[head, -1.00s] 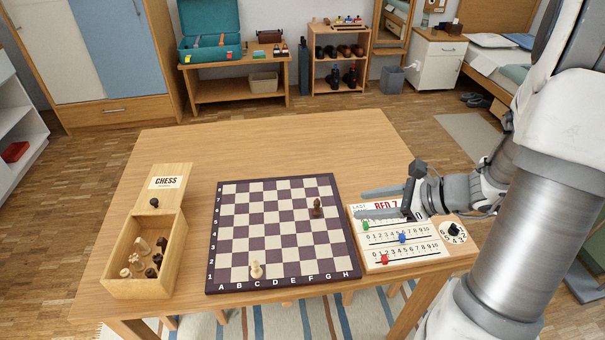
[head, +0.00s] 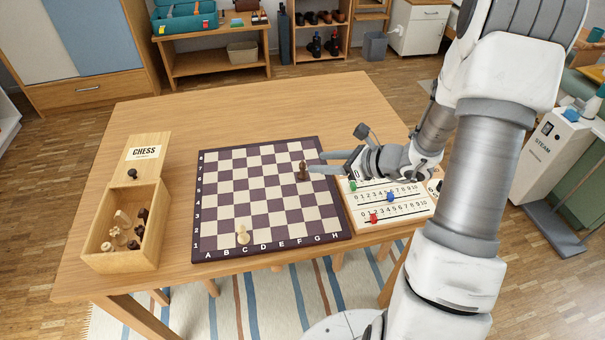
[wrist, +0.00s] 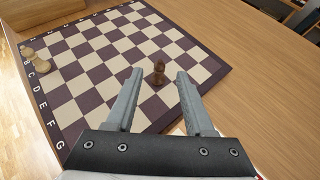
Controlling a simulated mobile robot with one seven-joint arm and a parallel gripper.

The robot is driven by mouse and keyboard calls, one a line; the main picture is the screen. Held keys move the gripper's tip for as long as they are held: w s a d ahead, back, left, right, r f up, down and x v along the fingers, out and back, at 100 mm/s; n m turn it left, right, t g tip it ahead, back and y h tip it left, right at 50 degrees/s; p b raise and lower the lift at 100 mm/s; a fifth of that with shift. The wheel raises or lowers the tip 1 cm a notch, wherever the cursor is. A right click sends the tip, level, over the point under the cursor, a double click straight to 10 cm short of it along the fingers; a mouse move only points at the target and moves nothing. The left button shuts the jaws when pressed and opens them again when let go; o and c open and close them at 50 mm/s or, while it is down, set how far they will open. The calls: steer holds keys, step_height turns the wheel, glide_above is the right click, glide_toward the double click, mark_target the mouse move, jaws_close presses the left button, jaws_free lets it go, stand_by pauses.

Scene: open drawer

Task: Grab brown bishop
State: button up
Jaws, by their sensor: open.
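The brown bishop (head: 303,172) stands upright on the chessboard (head: 268,246), toward its right side. It also shows in the wrist view (wrist: 158,72), beyond and between the fingertips. My gripper (head: 314,162) is open and reaches over the board's right edge from the right. In the head view its fingertips are close beside the bishop, one finger in front of its base. In the wrist view both fingers (wrist: 159,74) point toward the piece with a gap on each side. I cannot tell whether either finger touches it.
A light piece (head: 242,235) stands near the board's front edge. A wooden chess box (head: 102,262) with several pieces sits at the left. A scoreboard (head: 400,213) with coloured sliders lies under my wrist at the right. The table (head: 240,113) behind the board is clear.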

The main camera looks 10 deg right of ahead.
mark_target(304, 162)
steer(key=shift+b+x, duration=0.55)
steer(key=shift+x, duration=2.2)
steer(key=shift+r, duration=0.15)
jaws_close()
